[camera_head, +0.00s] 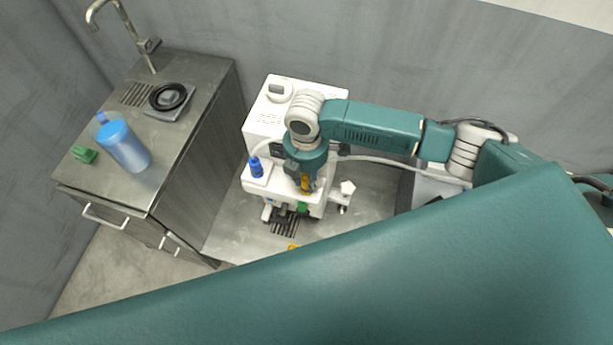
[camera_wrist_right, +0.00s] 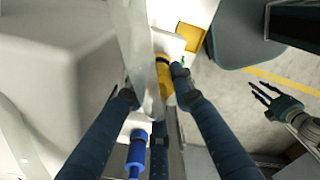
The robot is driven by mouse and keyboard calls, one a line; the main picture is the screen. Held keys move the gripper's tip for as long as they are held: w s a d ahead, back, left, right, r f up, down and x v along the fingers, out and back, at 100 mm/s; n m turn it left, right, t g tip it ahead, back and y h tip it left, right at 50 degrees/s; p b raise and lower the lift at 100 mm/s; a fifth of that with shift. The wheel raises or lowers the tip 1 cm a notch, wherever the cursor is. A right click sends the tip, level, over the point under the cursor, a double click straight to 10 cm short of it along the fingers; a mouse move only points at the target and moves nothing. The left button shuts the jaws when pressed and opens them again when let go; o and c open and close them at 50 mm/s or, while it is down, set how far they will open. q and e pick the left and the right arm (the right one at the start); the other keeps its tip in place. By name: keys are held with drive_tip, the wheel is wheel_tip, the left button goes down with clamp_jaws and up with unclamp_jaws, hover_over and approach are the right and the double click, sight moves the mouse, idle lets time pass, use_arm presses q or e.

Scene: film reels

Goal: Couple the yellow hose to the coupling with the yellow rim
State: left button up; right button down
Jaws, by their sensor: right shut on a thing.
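My right gripper (camera_head: 305,187) points down over the front of the white machine (camera_head: 262,122). It is shut on the yellow hose end (camera_head: 305,182), which also shows between its fingertips in the right wrist view (camera_wrist_right: 164,75). A pale hose crosses in front of the fingers there. The coupling with the yellow rim cannot be made out; the gripper and hose hide part of the machine's front. My left gripper (camera_wrist_right: 268,97) shows at the right of the right wrist view, empty, with fingers spread, well away from the machine.
A blue connector (camera_head: 256,168) stands on the machine, left of my right gripper. A green part (camera_head: 302,207) is just below the gripper. A steel counter (camera_head: 190,135) at left holds a blue bottle (camera_head: 126,148) and a black ring (camera_head: 168,96). My teal arm covers the foreground.

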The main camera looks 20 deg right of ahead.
sight(306, 177)
drive_tip(key=shift+f+b, duration=0.3)
drive_tip(key=shift+f, duration=0.3)
drive_tip(key=c, duration=1.8)
unclamp_jaws()
drive_tip(key=shift+o, duration=0.2)
wheel_tip(306, 177, up, 11)
drive_tip(key=p, duration=1.1)
